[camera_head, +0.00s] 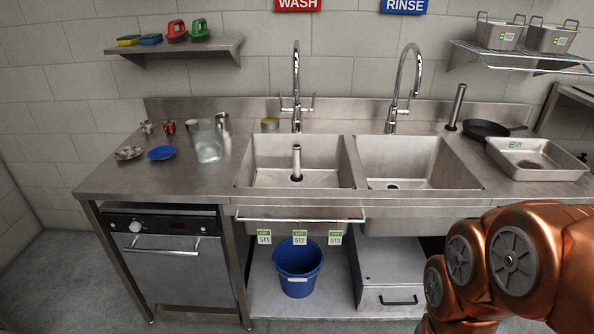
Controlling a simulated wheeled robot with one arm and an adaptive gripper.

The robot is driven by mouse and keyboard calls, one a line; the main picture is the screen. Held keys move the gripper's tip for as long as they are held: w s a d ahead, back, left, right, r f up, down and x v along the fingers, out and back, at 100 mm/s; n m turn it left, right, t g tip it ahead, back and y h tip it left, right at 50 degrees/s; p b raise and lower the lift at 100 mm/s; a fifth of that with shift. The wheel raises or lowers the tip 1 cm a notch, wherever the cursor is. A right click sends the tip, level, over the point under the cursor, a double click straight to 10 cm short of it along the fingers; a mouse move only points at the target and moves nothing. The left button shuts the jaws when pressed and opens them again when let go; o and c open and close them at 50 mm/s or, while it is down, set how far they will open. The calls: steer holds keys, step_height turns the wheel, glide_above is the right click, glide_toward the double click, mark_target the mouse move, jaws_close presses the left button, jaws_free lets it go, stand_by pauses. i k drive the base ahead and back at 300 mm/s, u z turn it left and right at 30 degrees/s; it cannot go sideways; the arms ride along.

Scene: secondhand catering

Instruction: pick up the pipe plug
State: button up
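Two upright steel tubes with dark bases look like pipe plugs. One pipe plug (297,161) stands in the left sink basin (262,177), its dark base on the basin floor. The other, taller tube (457,106) stands on the counter behind the right basin (440,172), leaning slightly right. I cannot tell from the picture which one the task names. My copper-coloured arm fills the lower right, but my gripper is outside the picture. No hold on anything can be seen.
Two tall taps (296,85) (412,78) rise behind the basins. A black pan (484,129) and a steel tray (536,160) sit right of the taller tube. A glass jug (207,146), plates and cups stand left. A blue bucket (298,267) is below.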

mark_target(296, 147)
steer(key=z, duration=0.3)
steer(key=k, duration=0.35)
steer(key=z, duration=1)
steer(key=i, duration=0.25)
steer(key=u, duration=0.9)
steer(key=i, duration=1.35)
steer(key=u, duration=1.7)
steer(key=i, duration=0.55)
steer(key=u, duration=0.55)
